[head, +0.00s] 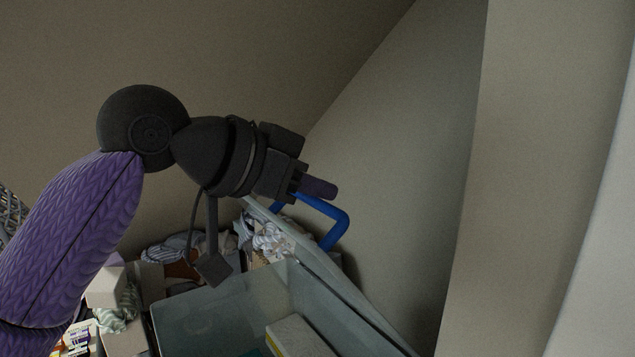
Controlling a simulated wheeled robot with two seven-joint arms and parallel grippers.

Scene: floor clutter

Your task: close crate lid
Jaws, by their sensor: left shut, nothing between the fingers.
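The crate (205,318) is a translucent grey-green box at the bottom middle, open at the top. Its lid (335,283) stands tilted up along the crate's right side, seen nearly edge-on. A blue handle (338,228) sticks out at the lid's far upper end. My left gripper (320,188) is shut and empty, just above the blue handle; I cannot tell whether it touches it. My right gripper is not in view.
A pale box (298,338) lies inside the crate. Crumpled cloth (270,240) and boxes (125,335) clutter the floor behind and left of the crate. A bare wall (400,150) rises close behind the lid on the right.

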